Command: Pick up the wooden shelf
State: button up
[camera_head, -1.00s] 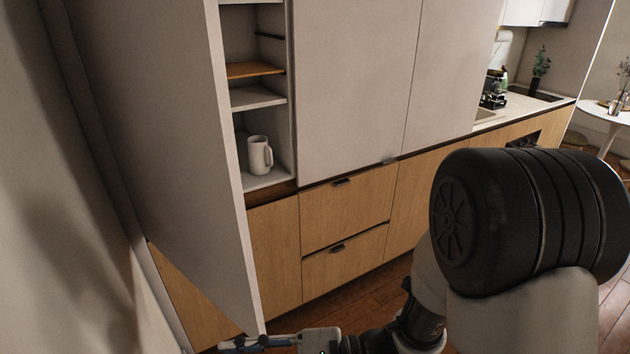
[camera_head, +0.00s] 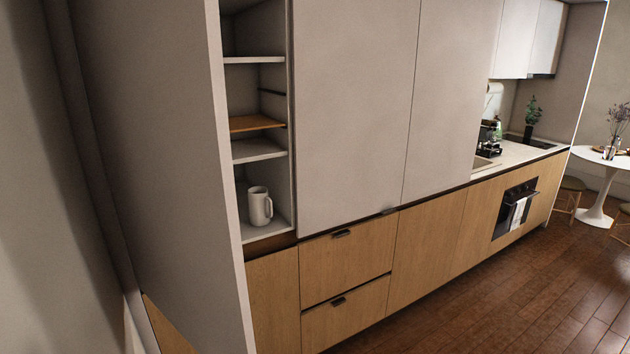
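The wooden shelf (camera_head: 254,123) is a thin orange-brown board in the tall open niche at the left of the cabinet wall. It lies roughly level, a little above a fixed pale shelf (camera_head: 257,150). Its left end is partly cut off from view by the tall grey side panel. My gripper and arm are not in the picture now.
A white mug (camera_head: 260,206) stands on the niche floor below. Another pale shelf (camera_head: 254,59) is above the board. The tall grey panel (camera_head: 160,150) borders the niche's left side. Wooden drawers (camera_head: 345,270) are below; the wood floor (camera_head: 470,290) at right is clear.

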aim_at(240, 123)
jog(key=u, duration=1.3)
jog(key=i+l+u, duration=0.1)
jog(key=l, duration=0.25)
jog(key=i+l+u, duration=0.1)
jog(key=i+l, duration=0.15)
jog(key=i+l+u, duration=0.1)
jog(key=l, duration=0.4)
jog(key=i+l, duration=0.25)
jog(key=l, duration=0.15)
jog(key=i+l+u, duration=0.15)
jog(key=l, duration=0.25)
jog(key=i+l+u, duration=0.1)
jog(key=l, duration=0.3)
jog(key=i+l+u, duration=0.1)
jog(key=l, duration=0.3)
